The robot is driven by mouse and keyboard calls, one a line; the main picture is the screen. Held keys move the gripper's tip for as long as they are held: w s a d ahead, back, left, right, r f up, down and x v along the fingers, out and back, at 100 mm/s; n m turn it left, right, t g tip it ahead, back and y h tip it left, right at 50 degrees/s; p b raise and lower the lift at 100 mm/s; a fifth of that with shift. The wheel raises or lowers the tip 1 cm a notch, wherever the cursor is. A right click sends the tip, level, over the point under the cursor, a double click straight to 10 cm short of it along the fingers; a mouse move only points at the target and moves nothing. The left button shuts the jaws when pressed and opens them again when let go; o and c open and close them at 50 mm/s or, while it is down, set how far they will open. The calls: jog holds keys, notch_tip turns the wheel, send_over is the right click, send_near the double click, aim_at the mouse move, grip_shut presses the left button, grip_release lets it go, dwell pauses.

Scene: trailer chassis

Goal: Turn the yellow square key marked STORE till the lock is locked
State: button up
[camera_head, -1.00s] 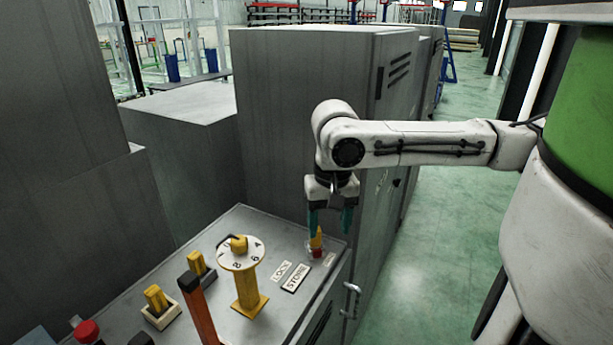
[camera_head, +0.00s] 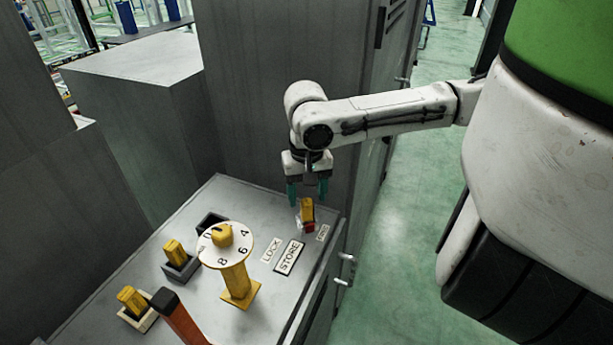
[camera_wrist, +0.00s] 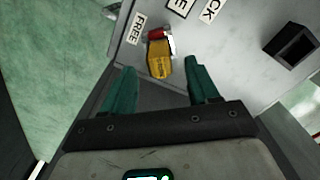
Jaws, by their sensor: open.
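The yellow key (camera_head: 307,210) stands at the right end of the grey panel top, close to its edge, with a red and white part at its base. Labels reading LOCK (camera_head: 271,249) and STORE (camera_head: 289,257) lie beside it. My gripper (camera_head: 307,190) is open, its teal fingers just above and behind the key. In the wrist view the key (camera_wrist: 160,62) lies ahead of the open fingers, roughly between their lines, and nothing is held. A FREE label (camera_wrist: 137,29) sits beside the key there.
A yellow post with a numbered white dial (camera_head: 226,246) stands left of the labels. Further left are yellow handles in sockets (camera_head: 174,253), (camera_head: 131,299) and a dark-topped orange lever (camera_head: 178,318). A tall grey cabinet (camera_head: 285,90) rises behind. Green floor is free at right.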

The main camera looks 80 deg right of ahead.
aim_at(307, 201)
jog(key=shift+f, duration=1.5)
jog(key=c, duration=1.1)
jog(key=shift+m+p, duration=0.95)
jog(key=shift+m, duration=0.75)
